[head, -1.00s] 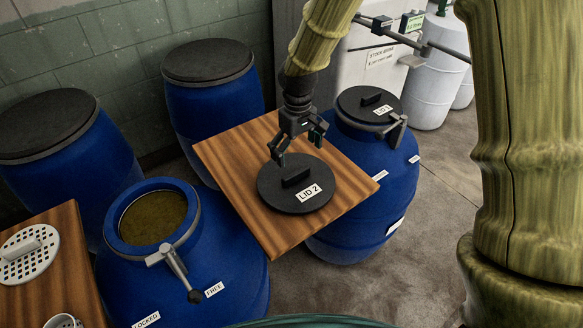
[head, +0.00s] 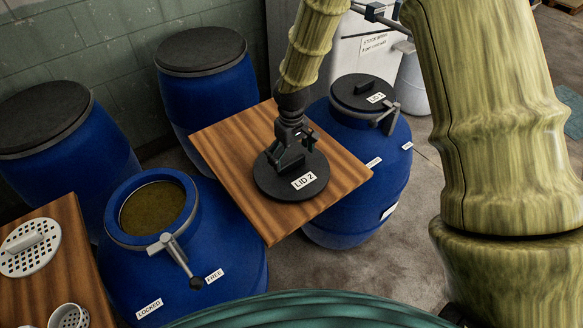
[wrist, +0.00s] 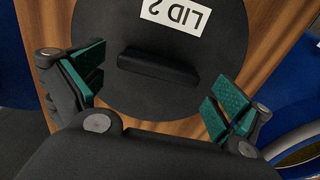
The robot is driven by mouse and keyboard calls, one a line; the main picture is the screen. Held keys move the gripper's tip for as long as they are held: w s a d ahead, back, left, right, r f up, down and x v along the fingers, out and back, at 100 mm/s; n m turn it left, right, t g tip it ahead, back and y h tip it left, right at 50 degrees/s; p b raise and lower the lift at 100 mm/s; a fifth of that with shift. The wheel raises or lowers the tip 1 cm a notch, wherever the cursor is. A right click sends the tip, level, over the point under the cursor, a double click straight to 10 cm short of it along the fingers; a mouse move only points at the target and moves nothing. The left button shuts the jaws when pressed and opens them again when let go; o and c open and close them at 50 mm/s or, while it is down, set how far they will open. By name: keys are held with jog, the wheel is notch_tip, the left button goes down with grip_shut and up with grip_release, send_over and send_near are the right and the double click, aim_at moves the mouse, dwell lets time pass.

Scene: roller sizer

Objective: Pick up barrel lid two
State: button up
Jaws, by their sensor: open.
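Lid two is a flat black disc (head: 291,187) with a bar handle and a white "LID 2" label. It lies on a square wooden board (head: 233,147). My gripper (head: 287,163) is right over the lid in the head view and hides most of the handle. In the wrist view the handle (wrist: 158,68) lies crosswise between and a little beyond the open green-padded fingers of my gripper (wrist: 155,88). The fingers stand apart on either side of it, with nothing held.
An open blue barrel (head: 220,262) with brownish contents and a lever clamp stands at front left. A blue barrel with lid one (head: 364,93) stands behind the board at right. A strainer (head: 30,248) lies on another wooden surface at far left.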

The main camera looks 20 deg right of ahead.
aim_at(291, 160)
jog(key=shift+f+p, duration=0.45)
jog(key=shift+f, duration=1.1)
jog(key=c, duration=1)
